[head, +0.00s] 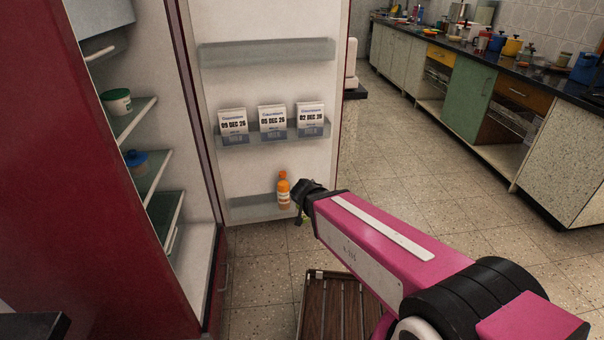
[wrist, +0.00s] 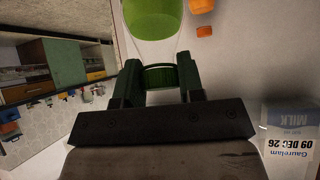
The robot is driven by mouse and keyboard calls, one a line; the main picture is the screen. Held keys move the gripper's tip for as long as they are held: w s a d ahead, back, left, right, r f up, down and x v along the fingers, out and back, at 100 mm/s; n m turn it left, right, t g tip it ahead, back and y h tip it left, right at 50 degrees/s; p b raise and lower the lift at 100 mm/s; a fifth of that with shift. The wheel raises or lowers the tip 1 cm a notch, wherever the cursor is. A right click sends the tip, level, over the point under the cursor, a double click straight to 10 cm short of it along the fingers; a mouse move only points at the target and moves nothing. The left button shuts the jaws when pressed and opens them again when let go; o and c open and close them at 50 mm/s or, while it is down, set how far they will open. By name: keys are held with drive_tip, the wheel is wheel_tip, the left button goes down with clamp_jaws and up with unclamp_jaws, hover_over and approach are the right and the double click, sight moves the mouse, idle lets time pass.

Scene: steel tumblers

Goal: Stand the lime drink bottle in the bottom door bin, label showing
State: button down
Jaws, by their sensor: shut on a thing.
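The lime drink bottle shows in the wrist view as a bright green body (wrist: 152,20) with a clear neck and a dark green cap. My gripper (wrist: 159,78) is shut on the cap end, one finger on each side. In the head view my gripper (head: 300,192) is at the bottom door bin (head: 252,208), just right of an orange bottle, and hides nearly all of the lime bottle. I cannot tell whether the lime bottle touches the bin floor. Its label is not visible.
The orange bottle (head: 283,190) stands in the bottom bin. Three milk cartons (head: 272,119) fill the middle bin (head: 262,138); the top bin (head: 268,52) looks empty. The bottom bin's left part is clear. A slatted wooden thing (head: 338,305) is on the floor below.

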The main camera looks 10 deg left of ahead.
drive_tip(key=w+a, duration=0.2)
drive_tip(key=w, duration=1.4)
drive_tip(key=shift+w+a+f+g, duration=0.25)
drive_tip(key=shift+w+f+g, duration=0.6)
drive_tip(key=shift+w+f, duration=0.8)
drive_tip(key=shift+w+a+f+g, duration=0.2)
drive_tip(key=shift+w+f+g, duration=0.65)
drive_tip(key=shift+w+f, duration=0.8)
drive_tip(key=shift+w, duration=0.1)
drive_tip(key=c, duration=0.7)
unclamp_jaws()
